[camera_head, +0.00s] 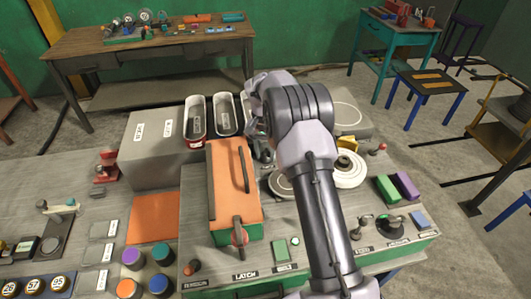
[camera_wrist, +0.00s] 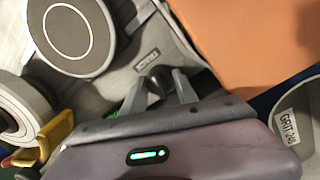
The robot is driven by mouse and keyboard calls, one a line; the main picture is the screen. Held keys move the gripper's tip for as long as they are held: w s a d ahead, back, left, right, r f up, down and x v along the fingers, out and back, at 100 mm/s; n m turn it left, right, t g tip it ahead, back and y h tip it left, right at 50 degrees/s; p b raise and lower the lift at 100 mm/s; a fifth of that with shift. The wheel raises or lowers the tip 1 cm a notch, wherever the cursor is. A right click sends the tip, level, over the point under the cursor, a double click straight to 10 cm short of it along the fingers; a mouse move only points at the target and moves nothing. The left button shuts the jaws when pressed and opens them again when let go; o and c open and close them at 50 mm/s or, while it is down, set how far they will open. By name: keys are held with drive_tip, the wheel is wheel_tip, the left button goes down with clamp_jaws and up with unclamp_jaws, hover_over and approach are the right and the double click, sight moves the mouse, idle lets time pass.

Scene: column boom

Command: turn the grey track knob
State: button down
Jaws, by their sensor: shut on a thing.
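The grey track knob (camera_wrist: 158,73) shows in the wrist view, beside a small label plate (camera_wrist: 147,60) on the light grey machine top. Only part of the knob is visible between the fingers. My gripper (camera_wrist: 160,80) has one finger on each side of the knob and is shut on it. In the head view my arm covers most of this spot, and the knob cannot be made out there.
An orange-topped box (camera_head: 225,185) with a lever stands just left of my arm. Round pale discs (camera_head: 350,172) lie to the right. Two trays (camera_head: 228,115) stand behind. Green and purple blocks (camera_head: 405,186) sit at the right edge.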

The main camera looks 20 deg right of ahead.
sight(263, 154)
drive_tip(key=c, duration=0.9)
unclamp_jaws()
drive_tip(key=shift+c, duration=0.2)
wheel_tip(263, 154, up, 18)
drive_tip(key=p, duration=0.4)
drive_tip(key=shift+w+a+f+p, duration=0.25)
drive_tip(key=shift+a+p, duration=0.05)
